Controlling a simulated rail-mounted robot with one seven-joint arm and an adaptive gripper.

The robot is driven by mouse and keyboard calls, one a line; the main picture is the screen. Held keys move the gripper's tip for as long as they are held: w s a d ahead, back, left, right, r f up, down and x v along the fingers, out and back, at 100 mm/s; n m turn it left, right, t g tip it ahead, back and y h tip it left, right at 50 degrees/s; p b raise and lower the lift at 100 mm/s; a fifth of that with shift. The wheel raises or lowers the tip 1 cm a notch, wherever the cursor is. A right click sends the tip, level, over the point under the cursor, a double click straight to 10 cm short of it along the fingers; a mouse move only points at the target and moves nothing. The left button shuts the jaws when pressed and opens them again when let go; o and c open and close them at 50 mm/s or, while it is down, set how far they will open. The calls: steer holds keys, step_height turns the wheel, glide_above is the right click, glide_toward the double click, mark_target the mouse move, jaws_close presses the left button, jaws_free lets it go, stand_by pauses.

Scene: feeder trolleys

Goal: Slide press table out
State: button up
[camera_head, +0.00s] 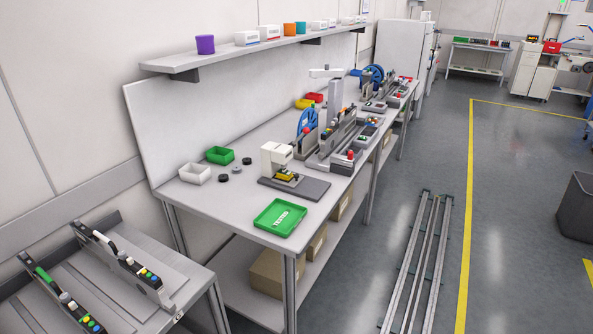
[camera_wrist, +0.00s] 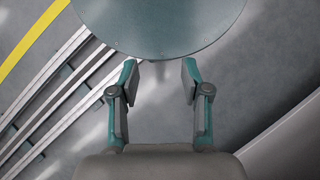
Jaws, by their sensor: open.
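A small white press (camera_head: 274,157) stands on a dark grey base plate (camera_head: 313,187) near the front end of the long workbench. A yellow piece (camera_head: 286,176) lies low at the press, under its head. Whether the press table is in or out is too small to tell. My gripper (camera_wrist: 159,75) is open and empty in the wrist view, with bare floor beyond its fingers. It does not show in the head view, and the press does not show in the wrist view.
A green tray (camera_head: 279,218) lies just in front of the press on the workbench (camera_head: 237,227). A green bin (camera_head: 220,155), a white bin (camera_head: 195,174) and small black discs stand behind it. Floor rails (camera_head: 420,260) run along the open aisle. A shelf (camera_head: 190,62) hangs above.

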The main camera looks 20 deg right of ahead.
steer(key=w+d+r+t+p, duration=0.1)
steer(key=w+d+r+t, duration=0.2)
steer(key=w, duration=0.6)
steer(key=w+d+r+p, duration=0.1)
steer(key=w+d+r, duration=0.2)
steer(key=w+d, duration=0.5)
steer(key=w+d+r+t+p, duration=0.2)
steer(key=w+r, duration=0.2)
steer(key=w, duration=0.7)
steer(key=w+d+r+t+h, duration=0.1)
steer(key=w+d+r+t, duration=0.1)
steer(key=w+d+r, duration=0.9)
steer(key=w+d+r+t+b, duration=0.1)
steer(key=w+d+r, duration=0.6)
steer(key=r, duration=0.5)
steer(key=w+d+r+t+h, duration=0.1)
steer(key=w+d+r+t, duration=0.1)
steer(key=w+d+r, duration=0.8)
steer(key=n+y+p, duration=0.3)
glide_toward(297, 175)
steer(key=shift+t, duration=0.4)
steer(key=x, duration=0.2)
steer(key=p+x, duration=0.1)
steer(key=x, duration=0.2)
steer(key=p+x, duration=0.1)
steer(key=x, duration=0.2)
steer(key=shift+s+f, duration=0.25)
steer(key=shift+f, duration=0.05)
